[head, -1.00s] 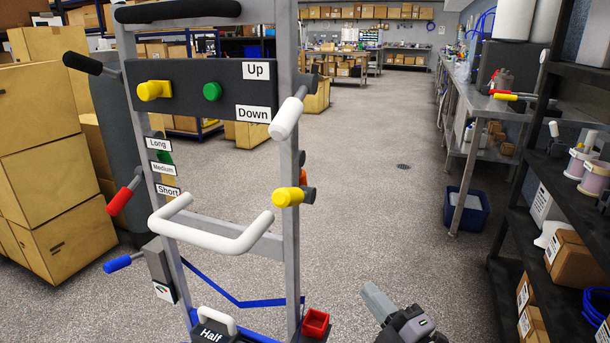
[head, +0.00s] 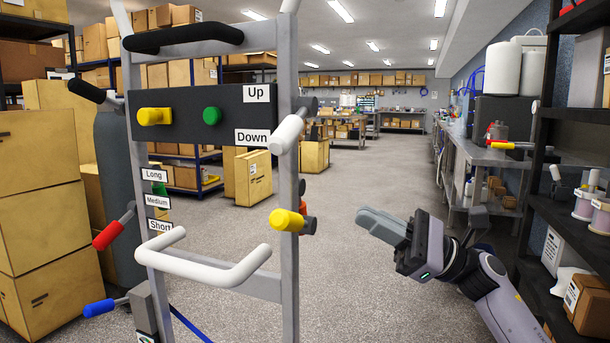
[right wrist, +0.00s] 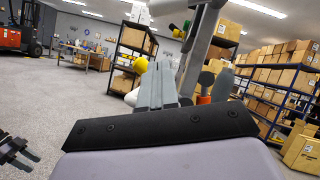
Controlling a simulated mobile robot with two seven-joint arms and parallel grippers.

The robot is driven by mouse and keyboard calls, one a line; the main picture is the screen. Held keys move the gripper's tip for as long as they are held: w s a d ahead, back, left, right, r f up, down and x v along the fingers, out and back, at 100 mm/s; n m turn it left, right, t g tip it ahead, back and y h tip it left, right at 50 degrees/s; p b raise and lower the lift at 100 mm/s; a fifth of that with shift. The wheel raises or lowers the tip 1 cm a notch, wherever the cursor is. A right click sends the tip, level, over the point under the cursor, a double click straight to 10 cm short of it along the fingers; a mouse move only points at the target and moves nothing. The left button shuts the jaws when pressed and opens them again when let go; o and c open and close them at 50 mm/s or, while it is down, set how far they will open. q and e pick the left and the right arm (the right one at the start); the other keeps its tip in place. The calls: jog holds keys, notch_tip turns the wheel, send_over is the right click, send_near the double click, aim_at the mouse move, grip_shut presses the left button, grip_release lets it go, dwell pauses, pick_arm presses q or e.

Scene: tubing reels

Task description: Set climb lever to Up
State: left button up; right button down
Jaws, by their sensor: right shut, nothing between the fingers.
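The climb lever (head: 288,134) has a white grip on a dark pivot at the frame's right post. The grip slants down and toward the viewer, its end level with the Down label (head: 253,136) and below the Up label (head: 256,93). My right gripper (head: 374,222) is shut and empty. In the head view it is to the right of the post, lower than the lever, and apart from it; its fingers point left toward the yellow-tipped lever (head: 287,220). Its fingers (right wrist: 158,86) also show in the right wrist view.
The frame carries a white U-shaped handle (head: 205,262), a yellow knob (head: 154,117) and a green button (head: 212,116). A red-handled lever (head: 108,234) is on the left. A dark shelf (head: 545,208) stands at the right. The floor between is clear.

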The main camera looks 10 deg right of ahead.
aim_at(295, 123)
jog(key=s+r+p+x, duration=0.1)
jog(key=r+p+x, duration=0.1)
jog(key=x, duration=1.1)
jog(key=shift+s+d+p, duration=0.35)
jog(key=shift+p, duration=0.5)
jog(key=shift+r, duration=0.1)
